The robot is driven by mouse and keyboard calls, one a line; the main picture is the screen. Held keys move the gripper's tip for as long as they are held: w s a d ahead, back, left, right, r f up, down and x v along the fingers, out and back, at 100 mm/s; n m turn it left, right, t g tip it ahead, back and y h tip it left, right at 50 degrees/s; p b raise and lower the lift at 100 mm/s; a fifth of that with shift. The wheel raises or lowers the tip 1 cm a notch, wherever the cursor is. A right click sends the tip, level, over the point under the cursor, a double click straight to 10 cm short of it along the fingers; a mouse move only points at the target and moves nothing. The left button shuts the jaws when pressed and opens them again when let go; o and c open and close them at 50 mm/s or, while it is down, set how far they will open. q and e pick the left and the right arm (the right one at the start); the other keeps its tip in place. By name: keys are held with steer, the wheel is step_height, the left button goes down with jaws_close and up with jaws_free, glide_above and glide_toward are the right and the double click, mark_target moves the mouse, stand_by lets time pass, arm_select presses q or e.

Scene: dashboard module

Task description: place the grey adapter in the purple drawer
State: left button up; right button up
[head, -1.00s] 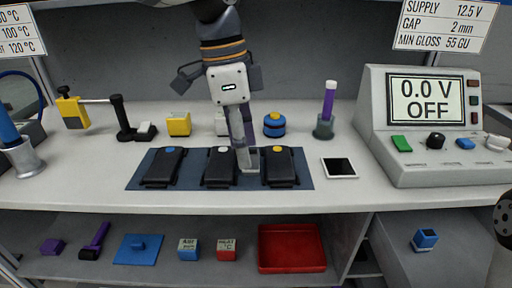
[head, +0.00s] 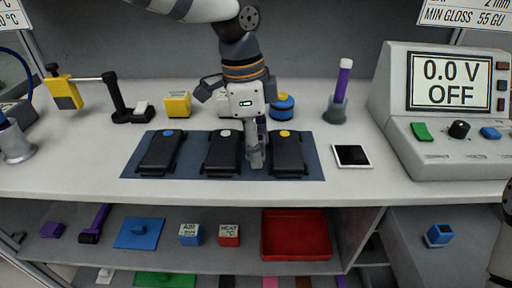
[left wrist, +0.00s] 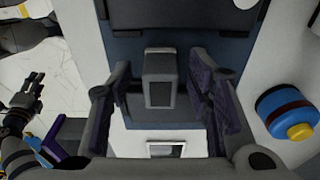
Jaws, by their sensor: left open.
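A small grey block, which looks like the grey adapter (left wrist: 160,78), lies between the fingers of my left gripper (left wrist: 160,100) in the left wrist view. Space shows on both sides of it. In the head view my open left gripper (head: 256,163) points down between the middle and right black modules; it largely hides that spot, so contact cannot be told. No purple drawer is clear in the head view. A dark purple edge (left wrist: 62,148) shows at lower left in the left wrist view; I cannot tell if it is the drawer. My right gripper (left wrist: 30,95) seems to show small and dark there.
Black modules (head: 161,152) lie on a blue mat (head: 315,170). A voltage meter (head: 450,110) stands right. The shelf below holds a red tray (head: 296,252) and small blocks.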

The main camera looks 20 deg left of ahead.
arm_select(q)
jaws_close()
